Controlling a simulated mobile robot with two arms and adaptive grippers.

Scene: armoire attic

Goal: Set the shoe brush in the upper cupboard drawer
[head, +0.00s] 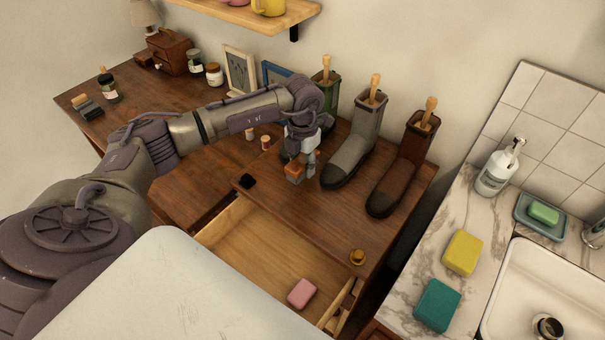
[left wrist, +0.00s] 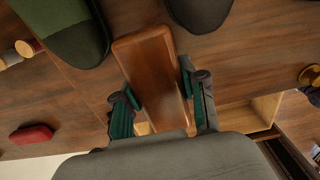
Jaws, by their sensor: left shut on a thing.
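The shoe brush, a brown wooden block (head: 295,173), is held in my left gripper (head: 302,164) over the desk top, beside the toe of the grey boot. In the left wrist view the brush (left wrist: 151,75) lies between the two fingers (left wrist: 160,98), its smooth wooden back toward the camera. Its bristles are hidden. I cannot tell whether it touches the desk. A wooden drawer (head: 250,248) stands pulled out below the desk top, with a pink block (head: 302,293) inside near its right end. My right gripper is in neither view.
Green, grey (head: 352,145) and brown (head: 402,170) boots stand on the desk (head: 325,215) just behind and right of the brush. Two spools (head: 265,142) and a brass-coloured piece (head: 357,257) are nearby. A sink counter (head: 400,290) is right.

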